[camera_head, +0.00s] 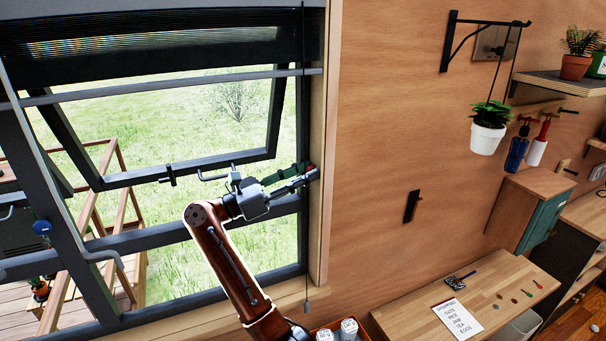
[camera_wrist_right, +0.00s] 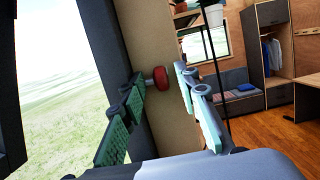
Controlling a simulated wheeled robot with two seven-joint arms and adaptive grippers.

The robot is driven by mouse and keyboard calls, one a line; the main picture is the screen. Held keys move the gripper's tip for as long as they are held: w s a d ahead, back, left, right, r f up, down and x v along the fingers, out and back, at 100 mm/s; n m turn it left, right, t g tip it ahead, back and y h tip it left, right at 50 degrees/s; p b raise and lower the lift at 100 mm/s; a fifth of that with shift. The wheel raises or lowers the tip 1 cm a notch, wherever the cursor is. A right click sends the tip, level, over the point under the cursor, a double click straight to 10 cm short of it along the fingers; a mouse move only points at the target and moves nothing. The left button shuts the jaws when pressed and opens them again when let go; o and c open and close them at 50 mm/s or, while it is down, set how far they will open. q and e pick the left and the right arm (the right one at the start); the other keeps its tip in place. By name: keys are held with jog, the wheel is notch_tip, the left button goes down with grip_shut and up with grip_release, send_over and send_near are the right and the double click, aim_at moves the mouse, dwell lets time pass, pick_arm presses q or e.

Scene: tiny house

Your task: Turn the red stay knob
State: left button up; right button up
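The red stay knob (camera_wrist_right: 160,77) shows in the right wrist view, against the wooden window frame. In the head view only a small bit of red (camera_head: 313,169) shows near the fingertips, beside the window's right edge. My right gripper (camera_head: 302,176) reaches across the window toward the frame. In the right wrist view its two green-padded fingers (camera_wrist_right: 161,80) are spread apart, with the knob seen in the gap between their tips. The left finger looks nearer to it than the right; I cannot tell whether it touches. My left gripper is not in view.
The tilted-open window pane (camera_head: 180,125) has a dark latch and handle on its lower rail. A blue knob (camera_head: 42,228) sits at the left. A hanging white plant pot (camera_head: 488,138) and wooden counter (camera_head: 400,304) are to the right. The wall between is mostly clear.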

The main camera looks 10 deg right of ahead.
jog(key=r+v, duration=0.3)
jog(key=v, duration=0.9)
jog(key=shift+v, duration=0.8)
